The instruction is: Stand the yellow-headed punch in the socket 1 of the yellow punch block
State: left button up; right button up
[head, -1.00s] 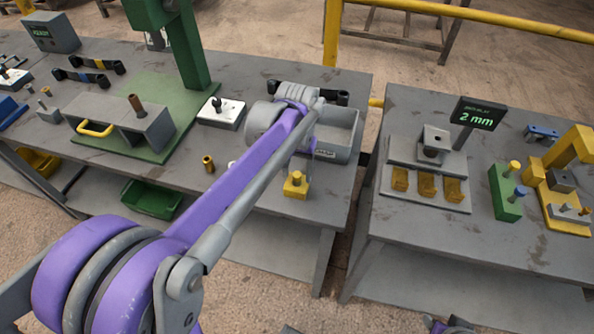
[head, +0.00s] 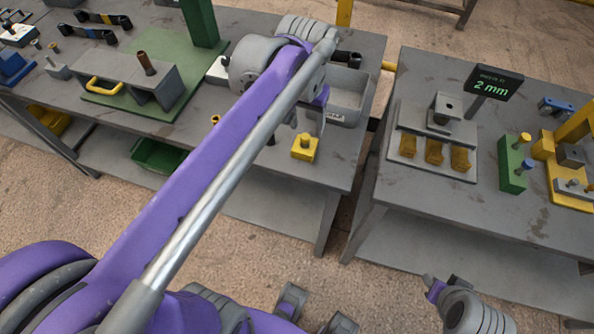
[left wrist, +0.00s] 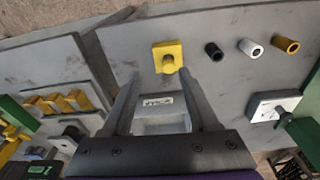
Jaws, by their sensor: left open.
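A punch with a yellow head (head: 523,139) stands in a green block (head: 512,168) on the right table, beside a blue-headed punch (head: 528,163). My left gripper (left wrist: 158,75) is open and empty, pointing toward that block. My right gripper (head: 446,284) is low at the bottom right, its jaws unclear.
A grey bin (head: 349,98) stands behind the small yellow block. Black, white (left wrist: 250,47) and brass tubes stand beside it in the left wrist view. A yellow fixture (head: 566,190) is right of the green block. A gap separates the tables.

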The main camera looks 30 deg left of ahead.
pick_arm(q)
jog(key=s+d+f+m+t, duration=0.2)
jog(key=s+d+f+t, duration=0.1)
jog(key=s+f, duration=1)
jog(key=shift+d+t, duration=0.4)
jog(key=shift+d, duration=0.45)
jog(key=shift+c, duration=0.8)
jog(key=shift+a, duration=0.1)
